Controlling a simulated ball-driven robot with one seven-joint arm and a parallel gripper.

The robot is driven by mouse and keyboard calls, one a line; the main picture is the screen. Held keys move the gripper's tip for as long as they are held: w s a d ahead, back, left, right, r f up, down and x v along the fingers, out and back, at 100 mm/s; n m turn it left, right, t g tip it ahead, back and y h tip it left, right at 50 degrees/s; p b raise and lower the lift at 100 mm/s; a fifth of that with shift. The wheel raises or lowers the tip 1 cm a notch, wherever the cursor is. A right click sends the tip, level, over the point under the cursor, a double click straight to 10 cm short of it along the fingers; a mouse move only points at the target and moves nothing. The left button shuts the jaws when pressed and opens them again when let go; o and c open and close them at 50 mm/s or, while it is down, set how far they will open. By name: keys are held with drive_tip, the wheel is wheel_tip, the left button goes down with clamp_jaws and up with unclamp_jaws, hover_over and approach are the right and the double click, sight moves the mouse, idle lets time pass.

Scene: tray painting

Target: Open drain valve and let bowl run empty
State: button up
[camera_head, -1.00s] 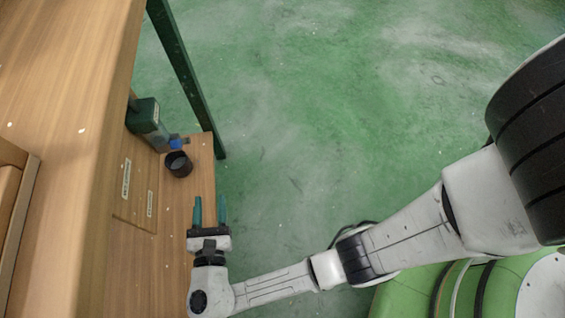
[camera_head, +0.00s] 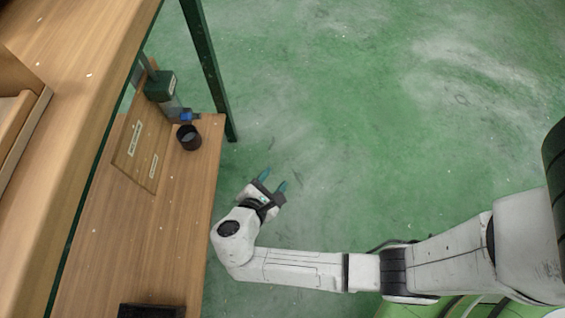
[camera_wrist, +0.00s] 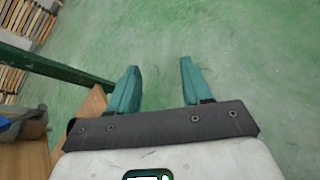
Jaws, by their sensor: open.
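A green-topped container with a grey, clear-looking lower body (camera_head: 162,95) stands at the far end of the lower wooden shelf (camera_head: 172,215). A blue valve-like part (camera_head: 187,116) sits low on its right side. A dark round cup (camera_head: 188,138) stands on the shelf just in front of the blue part. My gripper (camera_head: 274,180) is open and empty, to the right of the shelf edge, over the floor and apart from the cup and valve. Its teal fingers also show apart in the wrist view (camera_wrist: 159,66). I cannot tell the liquid level or whether the valve is open.
A dark green post (camera_head: 208,70) rises at the shelf's far right corner. A labelled wooden board (camera_head: 142,152) leans left of the container. A dark item (camera_head: 152,311) lies at the near end. Wooden stacks (camera_wrist: 22,30) show in the wrist view. Green floor right is clear.

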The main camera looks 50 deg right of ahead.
drive_tip(key=shift+s+d+m+g+y, duration=0.3)
drive_tip(key=shift+s+d+m+g, duration=0.1)
drive_tip(key=shift+s+d+m, duration=0.25)
drive_tip(key=shift+a, duration=0.1)
